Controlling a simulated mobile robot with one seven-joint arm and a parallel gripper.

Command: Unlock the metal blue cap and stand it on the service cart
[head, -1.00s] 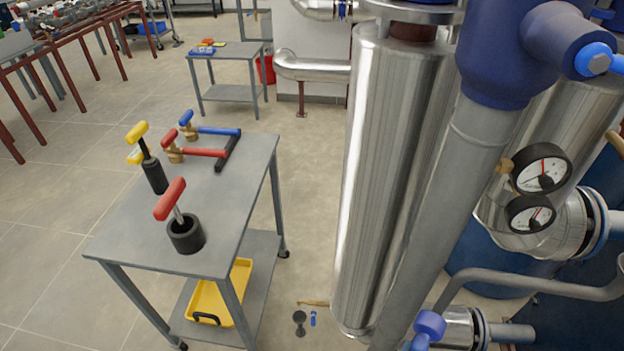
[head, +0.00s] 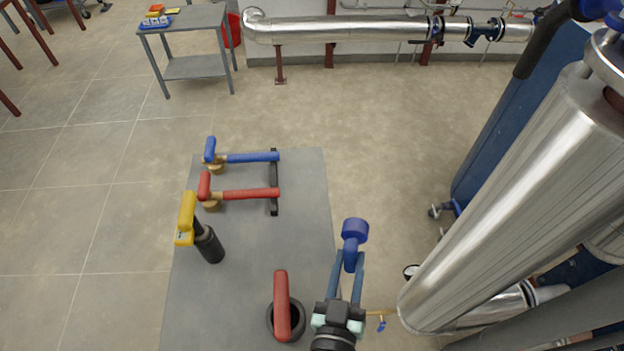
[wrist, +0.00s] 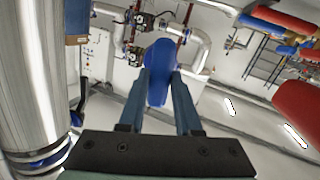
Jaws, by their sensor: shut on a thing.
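The blue cap (head: 355,230) is between the fingers of my gripper (head: 349,264), which is shut on it. In the head view it appears beside the right edge of the service cart (head: 245,295), raised, with a round wider end at the top. In the wrist view the cap (wrist: 161,70) shows between the two fingers (wrist: 160,95), which hide part of its sides. I cannot tell its exact height over the cart.
On the cart stand a red-handled tool in a black cup (head: 282,305), a yellow-handled tool (head: 187,218), and red (head: 245,194) and blue (head: 245,157) handled valves by a black bar. A large metal cylinder (head: 530,190) stands right. The cart's middle is clear.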

